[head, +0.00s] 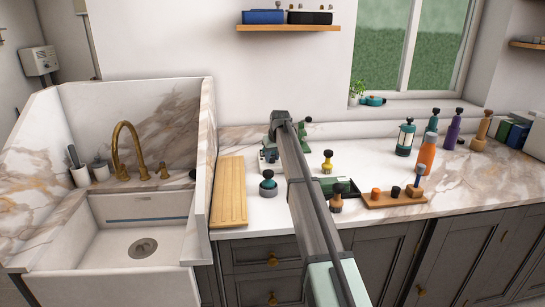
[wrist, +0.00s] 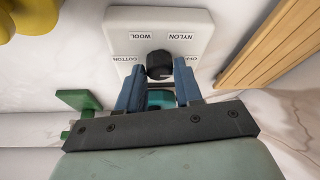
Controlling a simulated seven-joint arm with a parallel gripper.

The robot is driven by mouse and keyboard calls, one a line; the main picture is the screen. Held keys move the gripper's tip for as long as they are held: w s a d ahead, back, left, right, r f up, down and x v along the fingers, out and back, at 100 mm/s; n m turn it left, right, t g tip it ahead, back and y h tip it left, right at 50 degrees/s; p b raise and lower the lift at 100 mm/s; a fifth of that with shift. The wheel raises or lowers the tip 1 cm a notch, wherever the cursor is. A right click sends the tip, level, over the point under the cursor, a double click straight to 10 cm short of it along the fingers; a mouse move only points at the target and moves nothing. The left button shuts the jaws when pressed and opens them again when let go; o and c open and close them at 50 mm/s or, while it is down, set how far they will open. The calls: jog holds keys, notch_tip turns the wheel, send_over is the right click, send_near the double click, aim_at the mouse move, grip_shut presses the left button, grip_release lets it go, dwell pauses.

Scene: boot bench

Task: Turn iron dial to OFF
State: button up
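The iron dial (wrist: 159,65) is a small black round knob on a white panel (wrist: 150,28) in the wrist view. Labels around it read, upside down, WOOL, NYLON, COTTON and, partly covered by a finger, OFF. I cannot make out which label the dial points to. My gripper (wrist: 160,68) has its two blue fingers apart, one on each side of the dial. The gaps look very narrow, and I cannot tell whether the fingers touch it.
A wooden board (head: 230,190) lies left of my arm, beside the sink (head: 140,240). A wooden rack (head: 395,198) and several bottles (head: 427,152) are to the right. A green piece (wrist: 78,100) lies near the panel.

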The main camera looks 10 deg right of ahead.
jog(key=o, duration=0.4)
jog(key=shift+c, duration=0.2)
jog(key=shift+r, duration=0.1)
jog(key=v, duration=1.3)
jog(key=shift+s+r, duration=0.15)
jog(key=shift+r, duration=0.15)
